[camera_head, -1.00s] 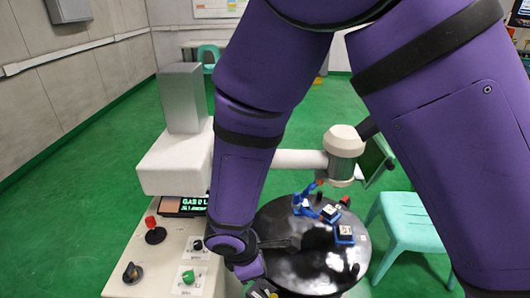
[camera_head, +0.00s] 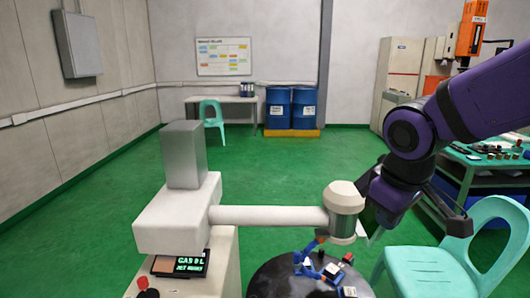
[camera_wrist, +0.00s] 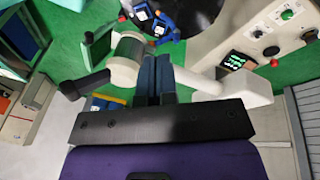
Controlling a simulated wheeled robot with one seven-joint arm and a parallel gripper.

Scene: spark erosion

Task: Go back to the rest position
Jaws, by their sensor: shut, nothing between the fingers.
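My gripper (camera_wrist: 154,72) shows in the wrist view as two dark fingers close together, with nothing between them. In the head view my purple arm is folded at the right, and its dark end hangs beside the machine's round white head (camera_head: 343,205). The fingertips are not clear there. In the wrist view the machine's white arm (camera_wrist: 245,88) passes just beyond the fingers.
The black round table (camera_head: 275,280) with small blue parts is below the machine head. A turquoise chair (camera_head: 430,270) stands at the right, near a green workbench (camera_head: 490,160). Blue drums (camera_head: 291,108) stand at the back. The middle green floor is open.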

